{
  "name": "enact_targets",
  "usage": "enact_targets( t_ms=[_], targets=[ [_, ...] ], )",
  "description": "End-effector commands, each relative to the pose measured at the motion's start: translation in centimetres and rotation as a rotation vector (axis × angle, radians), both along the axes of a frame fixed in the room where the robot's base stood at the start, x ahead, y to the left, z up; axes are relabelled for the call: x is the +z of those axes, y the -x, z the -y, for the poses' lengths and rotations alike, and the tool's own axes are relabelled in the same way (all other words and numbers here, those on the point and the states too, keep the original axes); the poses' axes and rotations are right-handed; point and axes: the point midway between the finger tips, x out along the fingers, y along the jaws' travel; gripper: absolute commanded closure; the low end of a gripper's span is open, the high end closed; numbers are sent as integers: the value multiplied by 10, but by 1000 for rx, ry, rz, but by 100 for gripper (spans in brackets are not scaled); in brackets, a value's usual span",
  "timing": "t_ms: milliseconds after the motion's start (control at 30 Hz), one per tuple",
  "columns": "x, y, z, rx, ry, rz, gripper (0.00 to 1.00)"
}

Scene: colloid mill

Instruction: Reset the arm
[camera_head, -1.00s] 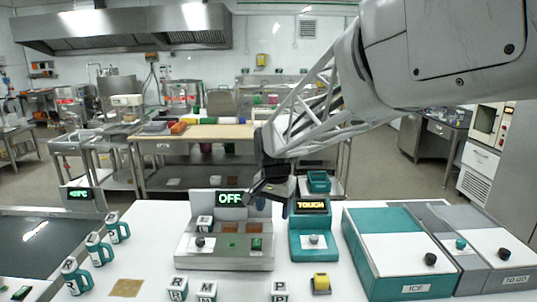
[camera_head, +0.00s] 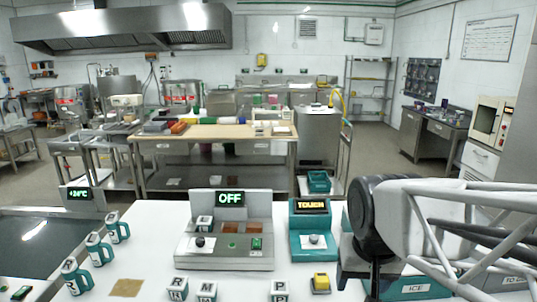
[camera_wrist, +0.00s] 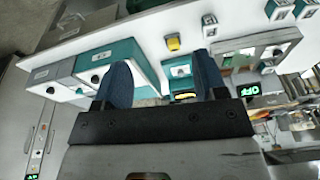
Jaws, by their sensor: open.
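My gripper shows in the wrist view (camera_wrist: 160,88) with its two dark blue fingers apart and nothing between them. In the head view my arm fills the right side, in front of the teal ICE box (camera_head: 408,286), and hides most of it. The fingertips cannot be made out in the head view. The grey machine with the OFF display (camera_head: 228,262) and the teal unit with the TOUCH display (camera_head: 312,250) stand on the white table to the left of my arm.
Teal-handled mugs (camera_head: 98,248) stand at the left of the white table (camera_head: 150,240). Lettered blocks (camera_head: 178,289), a brown square (camera_head: 126,287) and a yellow-topped block (camera_head: 320,283) lie near the front. A dark panel (camera_head: 40,240) is at far left.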

Motion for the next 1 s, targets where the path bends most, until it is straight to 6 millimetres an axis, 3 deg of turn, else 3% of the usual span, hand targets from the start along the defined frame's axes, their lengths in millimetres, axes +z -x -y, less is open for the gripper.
enact_targets(
  t_ms=[133,333,1000],
  targets=[
    [-10,34,11,38,15,14,35],
    [-19,58,18,73,28,24,35],
    [-21,63,19,81,31,24,35]
  ],
)
